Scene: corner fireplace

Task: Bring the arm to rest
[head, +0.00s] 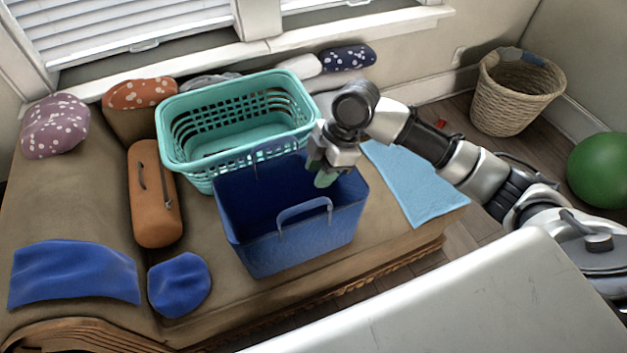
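My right arm reaches in from the right in the head view. Its gripper (326,172) points down over the right side of the dark blue bin (290,245). A small green patch shows at the fingertips, and I cannot tell whether it is part of the fingers or a held thing. The finger gap is too small to make out. The blue bin stands upright on the tan couch (75,205), with a handle on its near side. My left gripper is not in view.
A teal laundry basket (185,155) stands behind the bin. An orange cylindrical case (155,205), blue cloths (75,273) and a light blue towel (418,185) lie on the couch. A wicker basket (510,95) and a green ball (600,170) are at right. A white surface (470,305) fills the front.

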